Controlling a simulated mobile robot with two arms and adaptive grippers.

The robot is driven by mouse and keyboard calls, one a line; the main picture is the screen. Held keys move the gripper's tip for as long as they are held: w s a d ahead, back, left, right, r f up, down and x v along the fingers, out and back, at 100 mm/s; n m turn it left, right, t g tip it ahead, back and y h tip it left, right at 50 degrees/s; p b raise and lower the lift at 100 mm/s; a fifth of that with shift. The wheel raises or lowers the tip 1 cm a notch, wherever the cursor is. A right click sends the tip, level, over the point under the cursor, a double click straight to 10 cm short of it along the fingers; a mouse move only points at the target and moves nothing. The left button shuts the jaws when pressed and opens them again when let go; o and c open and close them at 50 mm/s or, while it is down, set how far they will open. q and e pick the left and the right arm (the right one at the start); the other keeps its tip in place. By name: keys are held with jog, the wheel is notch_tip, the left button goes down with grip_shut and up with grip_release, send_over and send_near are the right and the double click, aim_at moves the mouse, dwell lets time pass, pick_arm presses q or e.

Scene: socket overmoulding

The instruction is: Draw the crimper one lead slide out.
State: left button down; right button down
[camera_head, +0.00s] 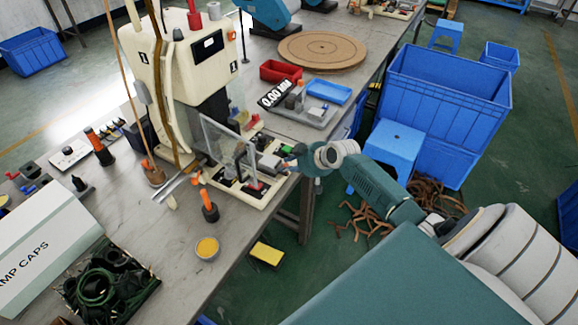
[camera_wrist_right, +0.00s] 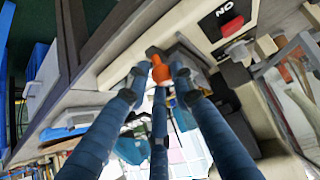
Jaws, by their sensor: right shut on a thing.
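The cream crimper (camera_head: 160,60) stands on the left table, with a cream base (camera_head: 256,208) reaching toward the table's right edge. My right gripper (camera_head: 288,164) is at that edge, beside the grey and green parts on the base. In the right wrist view its blue-grey fingers (camera_wrist_right: 162,75) close around a small orange piece (camera_wrist_right: 160,72), which seems to be the lead slide's handle. The slide itself is mostly hidden by the fingers, so I cannot tell how far out it is. My left gripper is not in view.
A clear guard (camera_head: 218,140) stands over the base. A grey tray (camera_head: 318,119) and a red bin (camera_head: 281,71) lie behind. A blue stool (camera_head: 394,150) and large blue crate (camera_head: 440,110) stand right of the table. A yellow cup (camera_head: 207,248) is in front.

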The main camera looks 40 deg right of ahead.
jog(key=c, duration=1.6)
grip_release()
jog(key=shift+w+a+r, duration=0.1)
jog(key=shift+w+r, duration=0.1)
jog(key=shift+r, duration=0.15)
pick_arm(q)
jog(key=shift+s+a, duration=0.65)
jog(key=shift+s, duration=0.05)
pick_arm(e)
jog(key=shift+v, duration=6.2)
jog(key=shift+s+a+f, duration=0.1)
jog(key=shift+f, duration=0.05)
